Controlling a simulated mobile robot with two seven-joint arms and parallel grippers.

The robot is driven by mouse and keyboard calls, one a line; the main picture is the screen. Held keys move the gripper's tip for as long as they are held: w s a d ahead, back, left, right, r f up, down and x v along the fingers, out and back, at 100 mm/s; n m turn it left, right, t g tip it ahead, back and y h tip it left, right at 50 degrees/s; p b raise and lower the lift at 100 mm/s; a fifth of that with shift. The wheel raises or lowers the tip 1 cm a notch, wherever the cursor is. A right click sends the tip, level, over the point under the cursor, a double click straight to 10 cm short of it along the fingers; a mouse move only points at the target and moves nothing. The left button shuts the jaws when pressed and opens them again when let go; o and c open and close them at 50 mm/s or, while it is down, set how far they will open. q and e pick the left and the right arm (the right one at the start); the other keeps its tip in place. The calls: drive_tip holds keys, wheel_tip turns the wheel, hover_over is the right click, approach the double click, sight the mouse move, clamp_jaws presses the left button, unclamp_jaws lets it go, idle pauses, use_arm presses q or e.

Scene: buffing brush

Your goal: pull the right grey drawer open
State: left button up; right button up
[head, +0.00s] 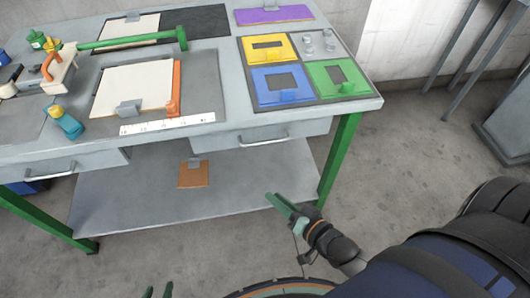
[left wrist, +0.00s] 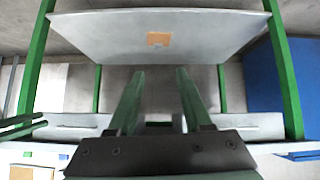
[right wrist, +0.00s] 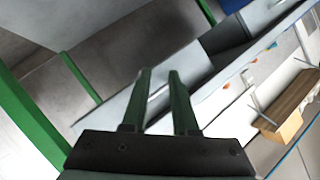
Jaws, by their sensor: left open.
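The right grey drawer (head: 235,141) is under the front edge of the workbench, with a thin metal bar handle (head: 268,141) on its front. No open gap shows above it in the head view. My right gripper (head: 278,203) is in front of and below this drawer, apart from the handle. In the right wrist view its fingers (right wrist: 160,75) are parted, with nothing held, and the drawer front lies beyond them. My left gripper (head: 158,292) is at the bottom edge of the head view. Its fingers (left wrist: 160,75) are wide apart and empty in the left wrist view.
The left grey drawer (head: 60,168) has a similar handle. Green legs (head: 341,150) and a lower shelf (head: 240,190) with an orange-brown plate (head: 193,175) are below. The benchtop holds coloured plates, a green hammer (head: 130,40) and a white ruler (head: 168,124). Floor in front is clear.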

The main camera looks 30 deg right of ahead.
sight(266, 142)
drive_tip(key=w+d+r+m+t+b, duration=0.1)
drive_tip(key=w+d+m+t+b, duration=0.5)
drive_tip(key=m, duration=0.4)
use_arm(q)
wheel_tip(266, 142, down, 7)
drive_tip(key=w+d+b, duration=0.1)
drive_tip(key=shift+d+h, duration=0.25)
drive_tip(key=shift+h, duration=0.05)
use_arm(e)
drive_tip(key=shift+h, duration=0.4)
drive_tip(key=x, duration=1)
drive_tip(key=shift+w+r, duration=0.1)
use_arm(q)
drive_tip(key=shift+r, duration=0.1)
use_arm(e)
clamp_jaws()
use_arm(q)
drive_tip(key=shift+w+r, duration=0.1)
drive_tip(key=shift+w, duration=0.05)
drive_tip(key=shift+w, duration=0.1)
drive_tip(key=shift+s, duration=0.3)
